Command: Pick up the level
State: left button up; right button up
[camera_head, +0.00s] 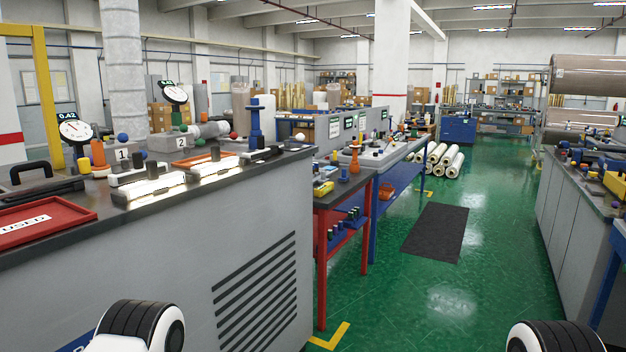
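I cannot make out for sure which thing is the level. On the grey cabinet at the left lie bright metal bar-shaped pieces (150,188) and a long dark flat piece (42,192). A small yellow object (322,188) lies on the red-legged table, too small to identify. Only white and black rounded parts of my own arms show at the bottom edge, at the left and right. Neither of my grippers is in view.
A red tray (75,216) and two dial gauges (75,130) are on the grey cabinet (225,240). A dark mat (436,232) lies on the open green floor (480,265). White rolls (445,158) lie farther back. Another bench (570,210) stands at the right.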

aim_at(322, 190)
jog(key=i+l, duration=0.1)
jog(key=i, duration=0.55)
jog(key=i+u, duration=0.15)
jog(key=i, duration=0.5)
jog(key=i+l, duration=0.2)
jog(key=i, duration=0.45)
jog(key=i+l+z, duration=0.55)
jog(key=i, duration=0.35)
jog(key=i+l+z, duration=0.15)
jog(key=i+z, duration=0.15)
jog(key=i, duration=0.2)
jog(key=i+z, duration=0.25)
jog(key=i, duration=0.25)
jog(key=i+l+u, duration=0.1)
jog(key=i+u, duration=0.3)
jog(key=i+l+u, duration=0.2)
jog(key=i+u, duration=0.15)
jog(key=i+l+u, duration=0.4)
